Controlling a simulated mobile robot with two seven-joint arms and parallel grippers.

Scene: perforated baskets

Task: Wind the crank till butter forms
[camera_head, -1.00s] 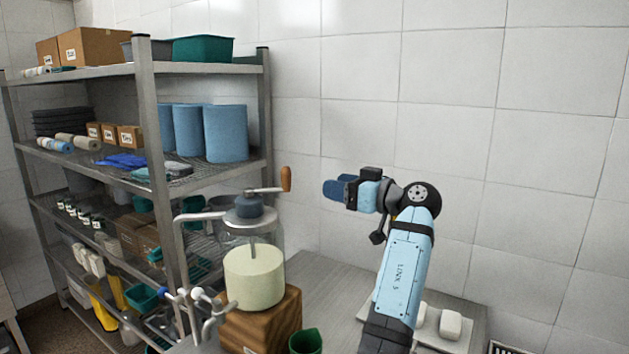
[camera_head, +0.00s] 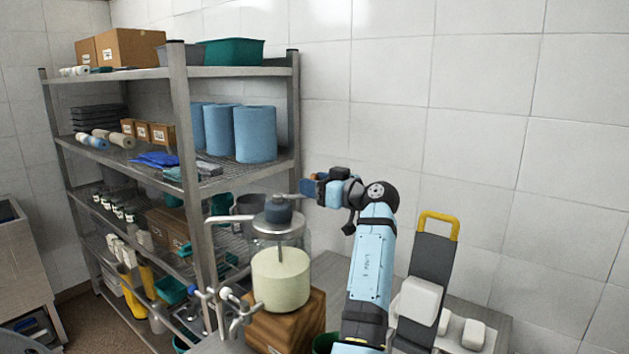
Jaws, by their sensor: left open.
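The butter churn is a glass jar (camera_head: 281,279) with pale cream-yellow contents, on a wooden block (camera_head: 283,331). Its metal lid carries a dark blue-grey gear cap (camera_head: 278,211). The metal crank arm (camera_head: 291,196) points right from the cap. The wooden crank handle (camera_head: 313,177) is mostly hidden by my left gripper (camera_head: 310,187), whose blue fingers are open at it. Whether they touch the handle cannot be told. My light-blue left arm rises from the bottom, right of the churn. My right gripper is not in view.
A metal shelf rack (camera_head: 178,185) with boxes and blue rolls stands behind and left. Metal taps (camera_head: 234,310) stand left of the churn. A dark panel with a yellow handle (camera_head: 438,218) and white blocks (camera_head: 474,333) are right of my arm. A tiled wall closes the back.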

